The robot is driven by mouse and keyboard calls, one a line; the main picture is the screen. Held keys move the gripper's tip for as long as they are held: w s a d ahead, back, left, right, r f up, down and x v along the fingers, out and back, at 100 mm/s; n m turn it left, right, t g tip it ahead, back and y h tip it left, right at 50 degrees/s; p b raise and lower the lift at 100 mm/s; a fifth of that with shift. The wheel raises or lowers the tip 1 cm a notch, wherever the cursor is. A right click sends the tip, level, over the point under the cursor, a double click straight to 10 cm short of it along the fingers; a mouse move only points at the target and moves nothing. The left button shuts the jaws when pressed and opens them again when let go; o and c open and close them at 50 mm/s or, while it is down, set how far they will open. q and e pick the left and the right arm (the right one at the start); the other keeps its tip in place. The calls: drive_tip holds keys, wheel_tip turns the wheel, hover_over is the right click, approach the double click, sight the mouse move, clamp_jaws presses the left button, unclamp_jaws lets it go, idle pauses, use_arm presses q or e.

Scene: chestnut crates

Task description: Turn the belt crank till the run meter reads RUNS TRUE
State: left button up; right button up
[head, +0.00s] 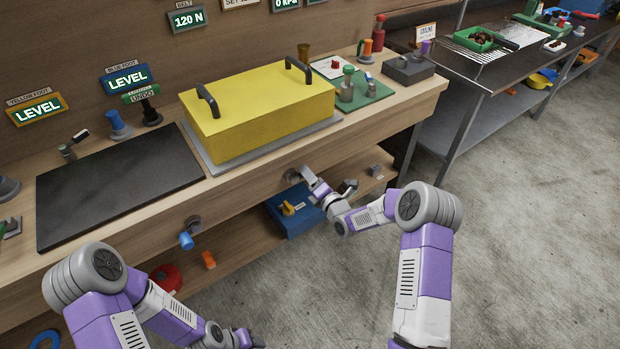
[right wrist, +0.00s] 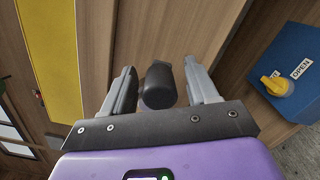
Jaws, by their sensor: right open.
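A black cylindrical knob (right wrist: 158,88) stands out from the wooden bench front in the right wrist view. My right gripper (right wrist: 162,85) is open, with one finger on each side of it; I cannot tell whether they touch it. In the head view my right gripper (head: 308,180) is at the bench front below the yellow box, hiding most of this fitting. A grey crank with a blue handle (head: 186,240) is farther left on the bench front. No label shows which is the belt crank. A belt sign (head: 188,18) reads 120 N. I see no RUNS TRUE reading. My left gripper (head: 242,339) is low at the bottom edge, its fingers unclear.
A yellow box (head: 262,112) with two black handles sits on the bench beside a dark plate (head: 120,185). A blue box (head: 294,212) with a yellow knob marked OPEN is below my right gripper. An orange handle (head: 208,260) is lower left. Floor at right is clear.

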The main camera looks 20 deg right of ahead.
drive_tip(key=shift+w, duration=0.2)
drive_tip(key=shift+c, duration=0.2)
drive_tip(key=c, duration=0.9)
drive_tip(key=shift+c, duration=0.2)
drive_tip(key=shift+s+f+m, duration=0.1)
drive_tip(key=shift+f+m, duration=0.15)
drive_tip(key=shift+m, duration=0.15)
